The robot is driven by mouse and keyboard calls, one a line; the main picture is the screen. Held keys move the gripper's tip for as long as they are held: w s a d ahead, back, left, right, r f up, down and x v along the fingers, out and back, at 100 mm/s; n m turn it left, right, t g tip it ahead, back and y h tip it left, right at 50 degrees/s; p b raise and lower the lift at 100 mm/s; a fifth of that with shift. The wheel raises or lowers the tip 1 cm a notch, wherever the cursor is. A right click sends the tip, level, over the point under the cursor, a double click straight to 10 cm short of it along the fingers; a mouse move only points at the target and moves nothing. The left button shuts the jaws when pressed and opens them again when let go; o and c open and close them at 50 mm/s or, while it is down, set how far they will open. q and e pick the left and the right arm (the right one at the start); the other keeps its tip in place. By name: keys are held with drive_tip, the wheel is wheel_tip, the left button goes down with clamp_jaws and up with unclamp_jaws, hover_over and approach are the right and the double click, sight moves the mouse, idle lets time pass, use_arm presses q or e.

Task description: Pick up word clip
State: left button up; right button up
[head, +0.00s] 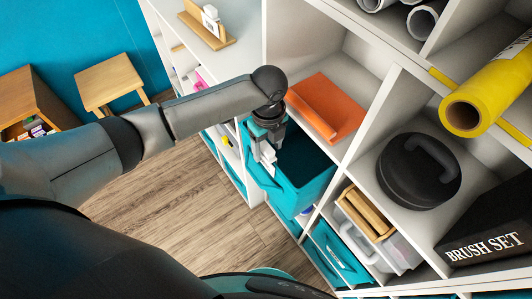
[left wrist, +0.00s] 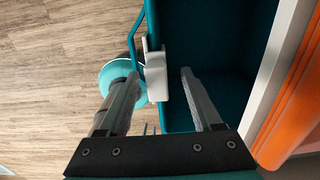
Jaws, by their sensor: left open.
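A white clip (left wrist: 155,76) sits on the rim of a teal bin (left wrist: 225,25), near the bin's handle, in the left wrist view. In the head view, the white clip (head: 267,156) is partly covered by my left gripper at the front edge of the teal bin (head: 290,198). My left gripper (head: 264,160) is open above that edge. In the left wrist view, its two fingers (left wrist: 160,82) stand on either side of the clip, one outside the bin and one over its inside. I cannot tell whether they touch the clip. My right gripper is not in view.
An orange item (head: 327,108) lies on the shelf beside the bin. Shelf dividers stand close on the right. A black lidded case (head: 418,172), a yellow roll (head: 487,92) and a brush set box (head: 490,230) are farther right. The wooden floor (head: 190,205) is clear.

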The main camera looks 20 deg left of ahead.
sight(266, 156)
use_arm(q)
wheel_tip(266, 156, down, 4)
drive_tip(key=shift+s+a+r+b, duration=0.1)
drive_tip(key=shift+s+b, duration=0.05)
drive_tip(key=shift+b, duration=0.15)
clamp_jaws()
idle(0.3)
